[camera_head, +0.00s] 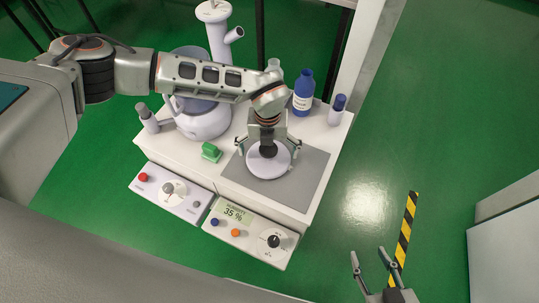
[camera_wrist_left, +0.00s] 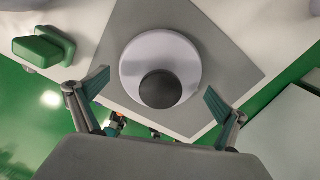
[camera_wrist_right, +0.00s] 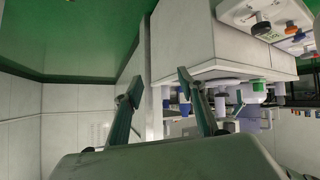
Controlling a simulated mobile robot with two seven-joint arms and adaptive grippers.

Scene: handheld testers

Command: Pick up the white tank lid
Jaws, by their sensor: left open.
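The white tank lid (camera_head: 262,168) is a round white disc with a dark knob on top. It lies on a grey mat (camera_head: 312,170) on the white bench. In the left wrist view the lid (camera_wrist_left: 185,55) shows whole, with its dark knob (camera_wrist_left: 161,89) facing the camera. My left gripper (camera_head: 268,150) is directly above the lid, fingers spread to either side of it. In its wrist view the open fingers (camera_wrist_left: 155,98) are apart from the lid, with nothing between them touching. My right gripper (camera_head: 372,262) is open and empty, off the bench at the lower right.
A white tank (camera_head: 205,120) stands on the bench behind my left arm. A green block (camera_head: 211,152) lies left of the mat. A blue bottle (camera_head: 303,92) and a blue-capped bottle (camera_head: 337,110) stand at the back right. Control panels (camera_head: 248,234) line the front.

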